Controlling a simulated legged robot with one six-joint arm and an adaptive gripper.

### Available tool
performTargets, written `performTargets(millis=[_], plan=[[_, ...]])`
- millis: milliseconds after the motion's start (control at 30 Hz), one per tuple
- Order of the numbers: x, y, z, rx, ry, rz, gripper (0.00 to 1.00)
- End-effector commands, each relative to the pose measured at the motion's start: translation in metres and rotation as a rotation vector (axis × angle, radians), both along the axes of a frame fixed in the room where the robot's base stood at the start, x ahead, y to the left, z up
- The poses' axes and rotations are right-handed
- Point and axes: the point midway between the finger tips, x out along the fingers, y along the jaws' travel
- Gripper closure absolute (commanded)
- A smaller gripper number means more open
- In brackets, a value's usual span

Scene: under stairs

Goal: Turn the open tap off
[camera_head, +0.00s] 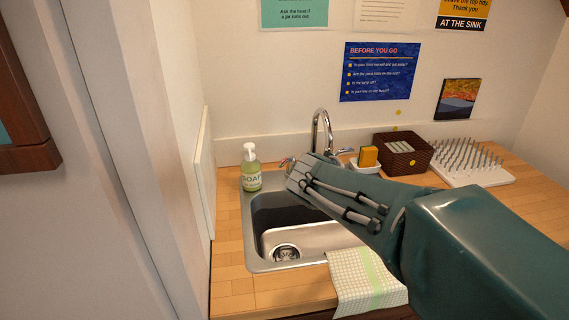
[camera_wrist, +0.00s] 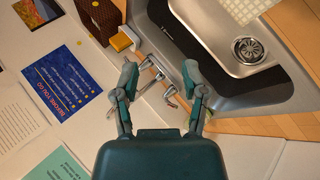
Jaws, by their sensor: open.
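The chrome tap (camera_head: 322,128) stands at the back of the steel sink (camera_head: 262,262), its curved spout upright. One lever (camera_head: 345,153) shows to its right; the tap's base and left side are hidden behind my gripper (camera_head: 291,165). In the wrist view, my gripper (camera_wrist: 160,78) is open, with one finger on each side of the tap's metal parts (camera_wrist: 158,72). Nothing is clamped between the fingers. I cannot tell whether a finger touches the tap. No running water can be made out.
A green soap bottle (camera_head: 251,170) stands at the sink's back left corner, close to my gripper. A sponge (camera_head: 368,157), a dark woven basket (camera_head: 403,152) and a spiked drying rack (camera_head: 470,160) stand to the right. A checked cloth (camera_head: 365,280) hangs over the front edge.

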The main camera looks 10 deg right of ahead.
Motion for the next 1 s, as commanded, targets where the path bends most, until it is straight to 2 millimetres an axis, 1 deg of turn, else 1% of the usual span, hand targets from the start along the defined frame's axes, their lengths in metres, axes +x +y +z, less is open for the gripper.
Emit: performTargets(millis=[33,233,367,400,533,700,833,900,1000], plan=[[0.017,0.001,-0.003,-0.051,0.010,0.030,0.43],[0.081,0.009,-0.010,-0.256,0.022,0.163,0.43],[0.122,0.021,-0.020,-0.385,0.028,0.261,0.43],[0.135,0.025,-0.024,-0.422,0.027,0.292,0.43],[0.175,0.044,-0.040,-0.544,0.026,0.398,0.43],[0.221,0.075,-0.067,-0.695,0.021,0.545,0.43],[0.247,0.098,-0.087,-0.785,0.012,0.642,0.43],[0.256,0.107,-0.095,-0.818,0.008,0.679,0.43],[0.263,0.115,-0.101,-0.847,0.003,0.711,0.43]])
